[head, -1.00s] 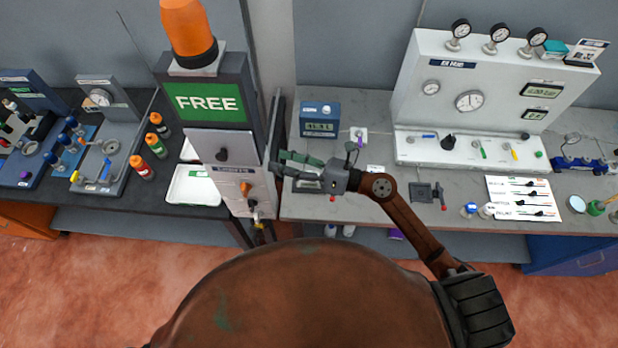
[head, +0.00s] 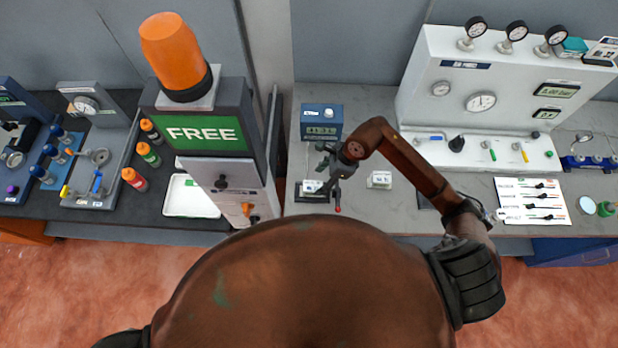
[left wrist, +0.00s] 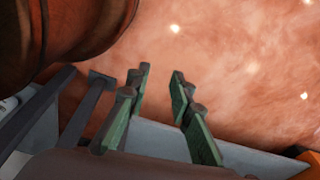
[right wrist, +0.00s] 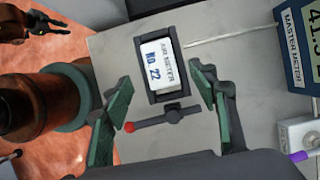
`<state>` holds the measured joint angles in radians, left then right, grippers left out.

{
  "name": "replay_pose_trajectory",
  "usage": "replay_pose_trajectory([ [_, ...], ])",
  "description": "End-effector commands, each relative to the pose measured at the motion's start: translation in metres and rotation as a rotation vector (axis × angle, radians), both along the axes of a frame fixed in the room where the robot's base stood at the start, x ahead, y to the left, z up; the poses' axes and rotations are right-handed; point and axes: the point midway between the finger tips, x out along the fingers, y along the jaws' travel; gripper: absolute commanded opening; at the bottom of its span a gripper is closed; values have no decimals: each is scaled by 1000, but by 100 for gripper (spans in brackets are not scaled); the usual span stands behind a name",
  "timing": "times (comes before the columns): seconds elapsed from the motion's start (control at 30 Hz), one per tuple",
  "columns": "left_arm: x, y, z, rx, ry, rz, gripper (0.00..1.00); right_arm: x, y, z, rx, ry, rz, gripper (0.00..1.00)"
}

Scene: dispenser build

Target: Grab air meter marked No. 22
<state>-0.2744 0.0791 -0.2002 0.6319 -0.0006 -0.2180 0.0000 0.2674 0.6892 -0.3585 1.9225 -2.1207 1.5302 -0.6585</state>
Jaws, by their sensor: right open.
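The air meter marked No. 22 (right wrist: 160,64) is a white label-faced block in a dark holder (right wrist: 152,97) in the right wrist view. A black lever with a red ball end lies just beside the holder. In the head view the meter (head: 312,187) sits on the grey bench below the blue master meter box. My right gripper (right wrist: 161,85) is open and empty, its green-padded fingers on either side of the meter's holder, not gripping it. It also shows in the head view (head: 328,160). My left gripper (left wrist: 160,90) is open and empty above the reddish floor.
The blue master meter box (head: 321,121) stands behind the holder. A small white item (head: 379,180) lies to the right. The FREE column (head: 205,135) with an orange beacon rises at the left. A white gauge panel (head: 480,100) stands at the back right.

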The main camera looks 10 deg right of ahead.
Motion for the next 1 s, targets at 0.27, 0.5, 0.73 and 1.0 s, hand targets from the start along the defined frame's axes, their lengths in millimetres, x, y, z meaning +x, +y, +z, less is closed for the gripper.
replay_pose_trajectory([
  [0.27, -31, 1, 6, 1, 38, 9, 21, 4, 14, -25, -6, 5, 13, 54],
  [0.5, -55, 2, 21, 3, 67, 15, 21, 7, 25, -55, -3, 7, 13, 54],
  [0.73, -30, 1, 25, 2, 36, 9, 21, 10, 29, -72, -6, 0, 14, 54],
  [1.0, -17, 1, 25, 1, 19, 5, 21, 10, 28, -72, -7, 1, 13, 47],
])
